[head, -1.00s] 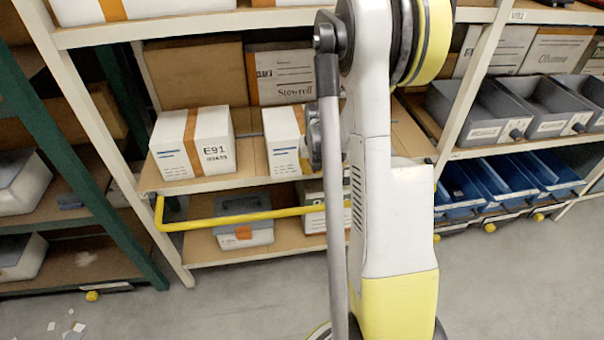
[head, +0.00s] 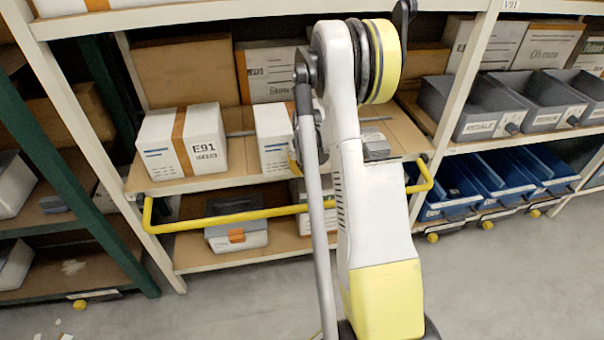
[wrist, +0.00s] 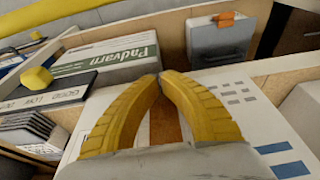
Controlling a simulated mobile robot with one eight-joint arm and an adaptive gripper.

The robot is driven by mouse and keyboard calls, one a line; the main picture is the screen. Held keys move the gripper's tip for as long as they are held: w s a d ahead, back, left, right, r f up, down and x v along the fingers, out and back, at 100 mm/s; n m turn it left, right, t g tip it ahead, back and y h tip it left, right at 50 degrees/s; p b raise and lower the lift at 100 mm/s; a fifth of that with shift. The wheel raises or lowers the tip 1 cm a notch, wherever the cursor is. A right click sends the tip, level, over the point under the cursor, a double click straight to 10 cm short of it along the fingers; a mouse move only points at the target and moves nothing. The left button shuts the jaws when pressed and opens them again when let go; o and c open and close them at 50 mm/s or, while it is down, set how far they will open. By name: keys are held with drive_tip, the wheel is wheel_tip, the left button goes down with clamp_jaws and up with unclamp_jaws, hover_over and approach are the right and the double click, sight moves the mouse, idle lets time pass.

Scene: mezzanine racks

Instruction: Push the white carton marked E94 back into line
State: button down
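A white carton (head: 272,139) with brown tape and blue marks stands on the middle shelf, right of the white carton marked E91 (head: 183,141). My arm covers its right part, so no E94 marking can be read. In the wrist view a white carton (wrist: 228,95) with brown tape and blue marks lies under my gripper (wrist: 160,76). The two yellow fingers are arched with their tips together, and nothing shows held between them. I cannot tell whether the fingers touch the carton.
A yellow bar (head: 225,217) runs across the shelf front. Brown boxes (head: 185,72) stand behind. Grey bins (head: 474,107) and blue bins (head: 500,182) are at right.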

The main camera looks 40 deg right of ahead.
drive_tip(key=w+d, duration=0.2)
drive_tip(key=w, duration=0.1)
drive_tip(key=w+d, duration=0.1)
drive_tip(key=w, duration=0.1)
idle(0.4)
